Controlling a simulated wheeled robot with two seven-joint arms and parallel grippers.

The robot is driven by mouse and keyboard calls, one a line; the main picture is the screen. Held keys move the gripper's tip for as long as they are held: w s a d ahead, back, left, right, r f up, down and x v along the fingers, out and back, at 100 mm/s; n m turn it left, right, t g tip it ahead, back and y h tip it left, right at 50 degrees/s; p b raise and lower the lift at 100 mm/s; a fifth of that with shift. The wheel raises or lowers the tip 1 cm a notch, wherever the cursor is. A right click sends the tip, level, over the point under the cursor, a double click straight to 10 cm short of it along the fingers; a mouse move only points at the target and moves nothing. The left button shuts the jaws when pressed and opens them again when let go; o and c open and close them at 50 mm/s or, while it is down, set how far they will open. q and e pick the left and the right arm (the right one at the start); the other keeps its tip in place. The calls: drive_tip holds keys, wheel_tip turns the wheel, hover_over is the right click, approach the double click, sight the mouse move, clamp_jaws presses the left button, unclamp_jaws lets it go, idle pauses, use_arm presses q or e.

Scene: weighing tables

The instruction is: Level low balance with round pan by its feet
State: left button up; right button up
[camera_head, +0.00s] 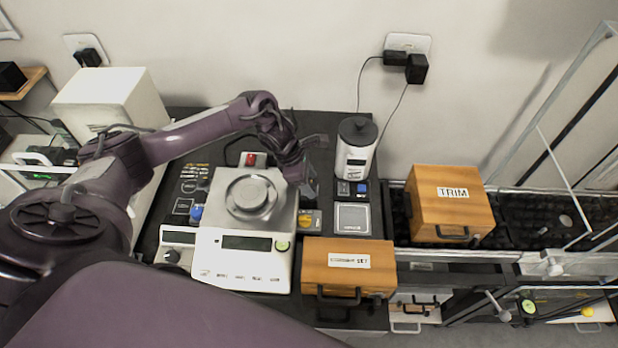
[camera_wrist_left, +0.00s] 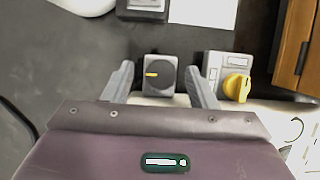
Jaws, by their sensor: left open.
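The low balance (camera_head: 225,271) stands on the dark table, with a round metal pan (camera_head: 248,194) on top and a display in front. A small green bubble level (camera_head: 282,245) sits at its front right. My left gripper (camera_head: 309,184) is open just right of the pan, by the balance's rear right side. In the left wrist view its fingers (camera_wrist_left: 161,84) are spread either side of a dark round knob (camera_wrist_left: 160,73) with a yellow mark, apart from it. A yellow knob (camera_wrist_left: 237,87) on a grey block is beside it. A blue knob (camera_head: 196,213) shows at the balance's left.
A wooden weight box (camera_head: 348,258) stands close at the balance's front right. A white canister (camera_head: 355,150) with a dark lid stands behind right. A grey square plate (camera_head: 352,219) lies between them. A wooden TRIM box (camera_head: 450,203) is further right. A red knob (camera_head: 249,159) shows behind the pan.

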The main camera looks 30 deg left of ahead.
use_arm(q)
drive_tip(key=shift+c, duration=1)
drive_tip(key=c, duration=0.5)
drive_tip(key=shift+c, duration=1.4)
drive_tip(key=shift+s+f+n+t+b, duration=0.15)
drive_tip(key=shift+n+t+b, duration=0.15)
drive_tip(key=shift+n+b, duration=0.5)
drive_tip(key=shift+d+n+t+y+b, duration=0.1)
drive_tip(key=shift+n+t+y+b, duration=0.3)
drive_tip(key=shift+n, duration=0.7)
drive_tip(key=shift+r+n, duration=0.2)
drive_tip(key=shift+n, duration=0.6)
use_arm(e)
drive_tip(key=f, duration=0.1)
drive_tip(key=s+f, duration=0.1)
drive_tip(key=shift+s+f, duration=0.1)
drive_tip(key=shift+f, duration=0.3)
